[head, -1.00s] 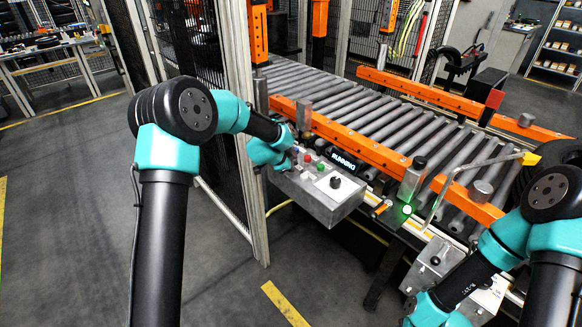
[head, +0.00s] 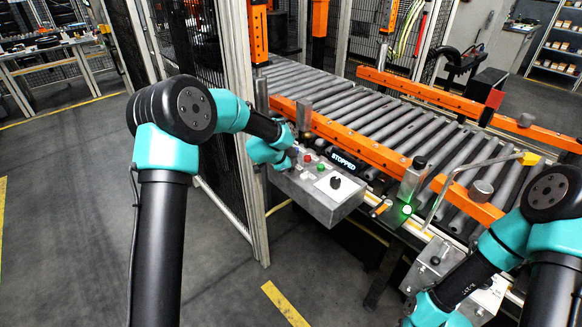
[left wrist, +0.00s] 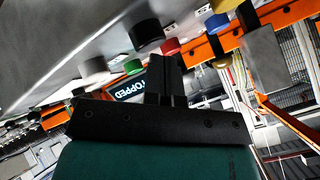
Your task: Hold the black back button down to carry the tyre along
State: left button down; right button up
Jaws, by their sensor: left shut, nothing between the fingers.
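The grey control box (head: 318,196) stands at the near side of the roller conveyor (head: 385,120). Its display (head: 346,161) reads STOPPED. My left gripper (left wrist: 166,72) is shut and empty, with its fingertips close to the black button (left wrist: 147,32) in the left wrist view. I cannot tell whether they touch it. In the head view my left gripper (head: 283,156) hides the black button. No tyre shows on the visible rollers. My right arm's teal wrist shows at the bottom right, with its fingers out of view.
Red (left wrist: 170,46), green (left wrist: 132,66), white (left wrist: 95,67), blue (left wrist: 217,22) and yellow (left wrist: 222,60) buttons surround the black one. A black selector knob (head: 335,182) sits on the box. Orange rails (head: 350,145) edge the rollers. A mesh fence (head: 200,90) stands behind my left arm.

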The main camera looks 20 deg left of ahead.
pick_arm(q)
jog(key=shift+r, duration=0.6)
jog(key=shift+r, duration=0.1)
jog(key=shift+r, duration=2.4)
